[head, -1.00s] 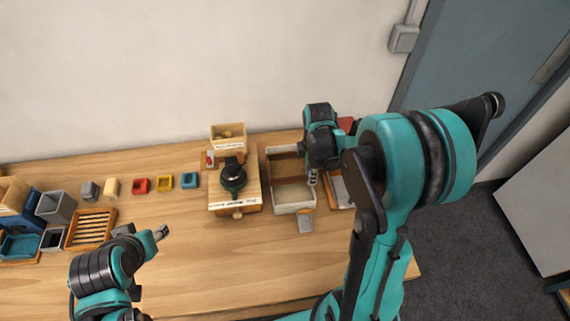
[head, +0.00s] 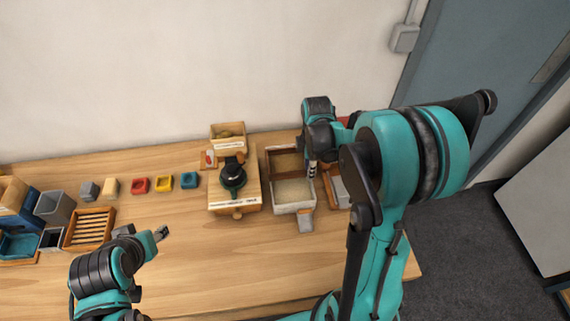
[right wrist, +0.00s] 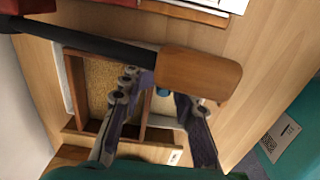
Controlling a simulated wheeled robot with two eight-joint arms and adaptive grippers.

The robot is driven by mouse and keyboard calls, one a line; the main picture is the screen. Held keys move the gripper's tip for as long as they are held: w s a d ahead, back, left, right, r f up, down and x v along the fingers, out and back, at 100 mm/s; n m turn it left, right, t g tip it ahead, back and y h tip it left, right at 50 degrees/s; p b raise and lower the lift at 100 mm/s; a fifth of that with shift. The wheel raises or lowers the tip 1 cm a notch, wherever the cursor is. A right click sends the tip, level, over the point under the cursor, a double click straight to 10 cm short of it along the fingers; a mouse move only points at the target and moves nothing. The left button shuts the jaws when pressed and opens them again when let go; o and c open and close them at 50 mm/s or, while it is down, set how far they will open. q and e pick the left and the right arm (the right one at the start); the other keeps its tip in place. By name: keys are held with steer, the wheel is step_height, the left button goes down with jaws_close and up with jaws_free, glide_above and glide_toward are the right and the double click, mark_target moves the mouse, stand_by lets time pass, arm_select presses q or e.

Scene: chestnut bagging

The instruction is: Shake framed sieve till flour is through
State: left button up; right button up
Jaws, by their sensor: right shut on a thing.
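In the head view, a pale-walled box (head: 295,209) right of the middle has a brown rear part and a pale, flour-coloured front part. The wood-framed sieve (right wrist: 150,139) shows with the box in the right wrist view, partly behind my fingers. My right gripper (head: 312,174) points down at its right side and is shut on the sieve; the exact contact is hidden. A wooden handle (right wrist: 205,76) on a dark shaft crosses the fingertips in the wrist view; I cannot tell what it belongs to. My left gripper (head: 161,233) is empty, away at the left; its jaw gap is unclear.
A wooden board (head: 222,207) with a dark round tool (head: 232,176) stands just left of the box. Small coloured blocks and a slatted wooden rack (head: 90,229) are at the left. The front middle is clear.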

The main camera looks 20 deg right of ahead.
steer(key=o, duration=0.6)
steer(key=shift+w, duration=0.15)
step_height(320, 180, up, 8)
steer(key=p, duration=0.5)
steer(key=shift+f+p, duration=0.2)
steer(key=shift+p, duration=0.1)
jaws_close()
steer(key=shift+f, duration=0.1)
stand_by(0.7)
